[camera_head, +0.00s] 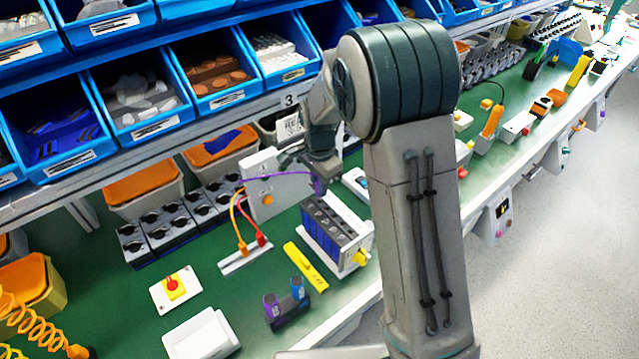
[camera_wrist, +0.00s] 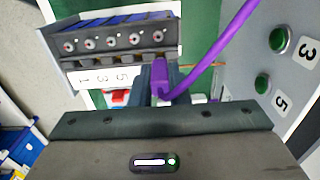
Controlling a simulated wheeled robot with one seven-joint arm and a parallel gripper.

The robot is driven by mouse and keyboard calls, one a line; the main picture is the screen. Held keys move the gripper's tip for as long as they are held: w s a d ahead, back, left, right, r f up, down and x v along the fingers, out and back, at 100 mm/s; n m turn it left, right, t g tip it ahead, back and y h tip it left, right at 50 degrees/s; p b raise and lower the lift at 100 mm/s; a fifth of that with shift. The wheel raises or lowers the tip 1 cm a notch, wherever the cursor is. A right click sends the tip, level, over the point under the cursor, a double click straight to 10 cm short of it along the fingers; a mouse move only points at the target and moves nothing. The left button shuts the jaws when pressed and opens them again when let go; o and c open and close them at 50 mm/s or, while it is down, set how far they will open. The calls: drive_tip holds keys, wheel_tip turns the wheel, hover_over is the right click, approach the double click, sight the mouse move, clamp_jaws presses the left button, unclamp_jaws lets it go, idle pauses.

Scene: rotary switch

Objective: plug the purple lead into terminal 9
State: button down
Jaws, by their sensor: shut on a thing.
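My gripper (camera_wrist: 161,98) is shut on the plug of the purple lead (camera_wrist: 160,76). In the head view the gripper (camera_head: 318,178) is above the back end of a grey and blue terminal block (camera_head: 350,238). The purple lead (camera_head: 283,176) runs left to an upright grey panel (camera_head: 285,192). In the wrist view the block (camera_wrist: 123,38) has a row of screw heads and a label strip (camera_wrist: 100,78) with some digits. No 9 is readable. The plug overlaps the block's near edge; I cannot tell whether they touch.
Orange and red leads (camera_head: 240,222) run from the panel to a pale strip (camera_head: 245,255). Black switches (camera_head: 170,232) line the left. Blue bins (camera_head: 210,75) hang above.

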drive_tip(key=shift+f, duration=0.15)
idle(0.3)
drive_tip(key=shift+f+b, duration=0.95)
drive_tip(key=shift+f, duration=0.2)
drive_tip(key=c, duration=1.3)
unclamp_jaws()
drive_tip(key=shift+r, duration=0.1)
